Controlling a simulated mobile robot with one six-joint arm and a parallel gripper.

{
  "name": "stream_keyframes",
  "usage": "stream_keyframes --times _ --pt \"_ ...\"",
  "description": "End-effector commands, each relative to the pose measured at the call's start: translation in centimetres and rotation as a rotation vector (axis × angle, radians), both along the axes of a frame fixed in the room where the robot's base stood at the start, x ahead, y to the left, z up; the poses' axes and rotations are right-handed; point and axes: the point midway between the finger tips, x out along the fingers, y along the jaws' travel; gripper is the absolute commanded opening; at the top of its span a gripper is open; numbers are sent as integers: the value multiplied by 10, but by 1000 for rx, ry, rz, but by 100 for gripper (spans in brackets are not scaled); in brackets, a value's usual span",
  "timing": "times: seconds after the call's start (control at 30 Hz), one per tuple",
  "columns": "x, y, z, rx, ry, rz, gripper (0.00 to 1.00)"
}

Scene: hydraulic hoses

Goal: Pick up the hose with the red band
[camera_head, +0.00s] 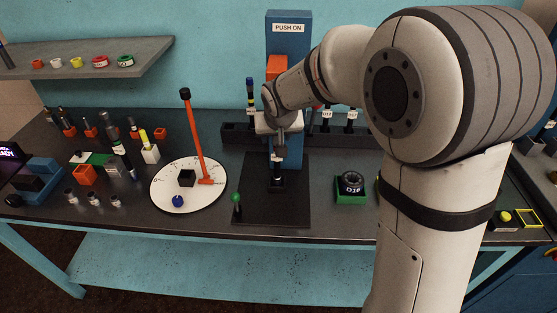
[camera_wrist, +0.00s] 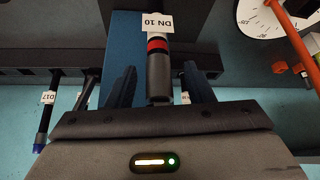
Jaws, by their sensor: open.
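The hose with the red band (camera_wrist: 157,46) shows in the wrist view as a dark cylinder with a white ring and a white tag reading DN 10. Its black end points toward my gripper's palm. My gripper (camera_wrist: 160,78) is open, with one dark blue finger on each side of the hose. Visible gaps separate the fingers from it. In the head view my gripper (camera_head: 279,143) is in front of the blue PUSH ON column (camera_head: 289,50).
A dark rack (camera_head: 236,132) with other tagged hoses runs along the back, some close beside my gripper. A round white dial (camera_head: 160,190) with an orange lever (camera_head: 195,140) stands left. A green-based D16 block (camera_head: 351,188) sits right. Small fittings fill the bench's left.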

Motion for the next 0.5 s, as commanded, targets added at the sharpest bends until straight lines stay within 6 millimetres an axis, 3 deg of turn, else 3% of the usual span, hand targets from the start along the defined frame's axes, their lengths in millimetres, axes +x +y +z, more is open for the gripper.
stream_keyframes --times 0.27,0.5 --pt "1 0 -3 0 0 0 46" --pt "1 1 -2 0 0 1 27"
